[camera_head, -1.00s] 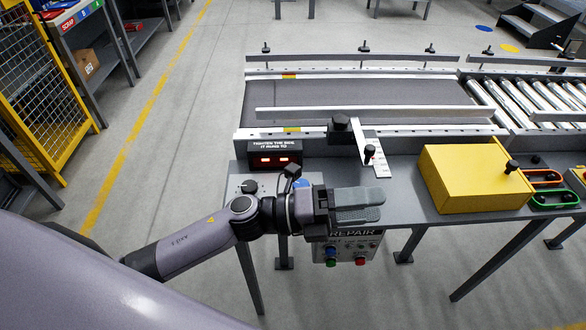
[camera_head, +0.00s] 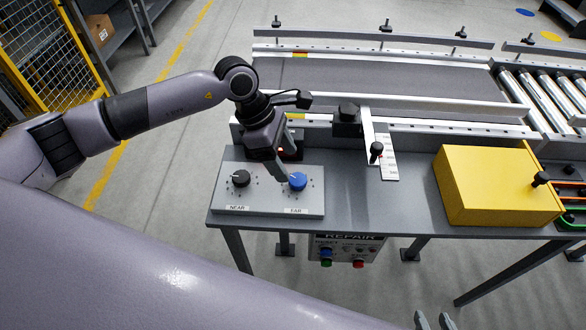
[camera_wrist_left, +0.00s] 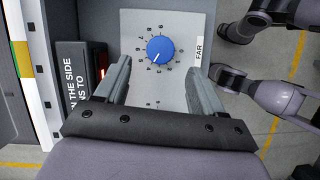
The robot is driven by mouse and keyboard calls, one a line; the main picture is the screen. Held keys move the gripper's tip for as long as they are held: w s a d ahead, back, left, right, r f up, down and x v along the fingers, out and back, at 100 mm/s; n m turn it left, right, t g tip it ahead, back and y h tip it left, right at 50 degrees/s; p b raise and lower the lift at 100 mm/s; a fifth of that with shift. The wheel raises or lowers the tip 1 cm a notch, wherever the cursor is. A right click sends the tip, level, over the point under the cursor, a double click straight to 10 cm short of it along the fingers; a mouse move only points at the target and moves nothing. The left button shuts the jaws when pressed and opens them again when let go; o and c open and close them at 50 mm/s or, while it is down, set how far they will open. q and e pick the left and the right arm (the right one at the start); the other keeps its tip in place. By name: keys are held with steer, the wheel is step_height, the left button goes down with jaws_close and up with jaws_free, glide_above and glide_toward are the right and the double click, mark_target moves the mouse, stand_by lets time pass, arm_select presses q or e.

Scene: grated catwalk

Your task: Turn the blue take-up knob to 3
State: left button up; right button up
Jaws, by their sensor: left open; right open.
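The blue take-up knob (camera_head: 297,181) stands on a light grey panel (camera_head: 262,206) above the label FAR. In the left wrist view the knob (camera_wrist_left: 160,50) shows a ring of numbers; its white pointer line slants to the lower left, seemingly near the 4, though the digits are small. My left gripper (camera_head: 282,166) points down at the knob. In its wrist view, the open left fingers (camera_wrist_left: 158,66) lie on either side of the knob, apart from it. My right gripper (camera_head: 434,320) shows only its fingertips at the bottom edge, open and empty.
A black knob (camera_head: 240,178) labelled NEAR sits left of the blue one. A display box (camera_head: 291,146) stands behind the panel, partly hidden by my gripper. A yellow box (camera_head: 495,187) and a conveyor (camera_head: 390,78) are nearby. The table between panel and yellow box is mostly clear.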

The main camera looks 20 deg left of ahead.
mark_target(297, 178)
arm_select(q)
steer(key=x, duration=0.5)
steer(key=shift+f, duration=0.1)
steer(key=c, duration=1.1)
steer(key=n+t+p, duration=0.1)
steer(key=n, duration=0.2)
steer(key=shift+s+d, duration=0.1)
steer(key=shift+s, duration=0.05)
steer(key=shift+n+t+y, duration=0.4)
steer(key=shift+n+t, duration=0.2)
steer(key=shift+n, duration=0.8)
